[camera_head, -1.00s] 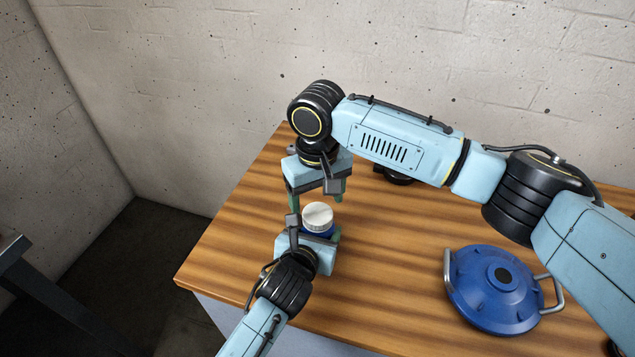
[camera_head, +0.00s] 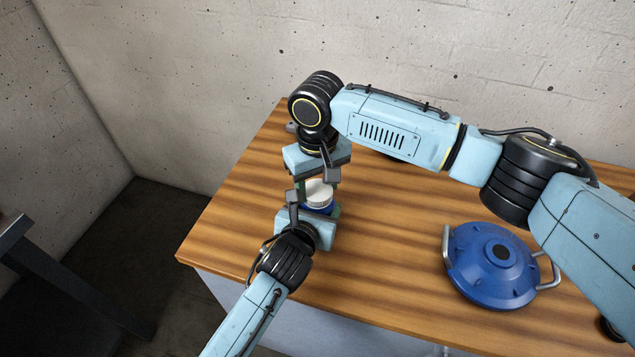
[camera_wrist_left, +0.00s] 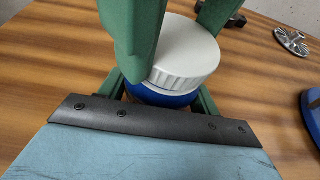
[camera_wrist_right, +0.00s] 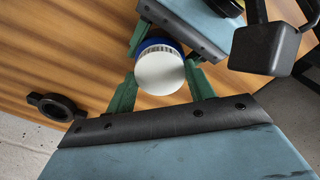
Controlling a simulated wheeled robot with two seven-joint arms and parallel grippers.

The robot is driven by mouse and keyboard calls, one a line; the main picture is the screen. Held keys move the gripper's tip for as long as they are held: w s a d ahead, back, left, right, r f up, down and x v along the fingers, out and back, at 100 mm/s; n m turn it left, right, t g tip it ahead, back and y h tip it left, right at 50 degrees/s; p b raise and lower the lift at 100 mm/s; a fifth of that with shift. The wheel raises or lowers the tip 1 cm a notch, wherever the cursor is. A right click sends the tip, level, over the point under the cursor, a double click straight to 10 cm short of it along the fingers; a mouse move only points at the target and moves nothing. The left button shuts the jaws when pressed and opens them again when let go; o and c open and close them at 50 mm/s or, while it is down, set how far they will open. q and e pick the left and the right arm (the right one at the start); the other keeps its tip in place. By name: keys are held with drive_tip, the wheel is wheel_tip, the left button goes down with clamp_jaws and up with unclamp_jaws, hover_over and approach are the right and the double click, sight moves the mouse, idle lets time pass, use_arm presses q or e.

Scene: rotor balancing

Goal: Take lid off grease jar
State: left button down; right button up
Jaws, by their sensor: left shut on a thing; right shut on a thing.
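The grease jar is blue with a white ribbed lid. In the head view the lid (camera_head: 318,192) is on top of the blue jar body (camera_head: 318,209), near the table's left edge. My left gripper (camera_wrist_left: 160,95) is shut on the jar body (camera_wrist_left: 158,97) from the front. My right gripper (camera_wrist_right: 160,85) comes down from above, its green fingers on both sides of the white lid (camera_wrist_right: 160,72), shut on it. The lid also shows in the left wrist view (camera_wrist_left: 187,55), seated on the jar, with the right fingers beside it. The right fingertips are mostly hidden in the head view.
A blue round housing with metal handles (camera_head: 492,265) sits at the right of the wooden table (camera_head: 390,225). A black ring-shaped part (camera_wrist_right: 55,106) lies behind the grippers. A silver metal part (camera_wrist_left: 292,42) lies farther off. The table between jar and housing is clear.

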sight(318, 190)
drive_tip(key=n, duration=0.6)
drive_tip(key=shift+n, duration=0.3)
drive_tip(key=shift+r, duration=0.2)
use_arm(q)
drive_tip(key=shift+f, duration=0.1)
use_arm(e)
drive_tip(key=shift+r, duration=0.95)
drive_tip(key=shift+r, duration=2)
use_arm(q)
drive_tip(key=shift+c, duration=1.3)
unclamp_jaws()
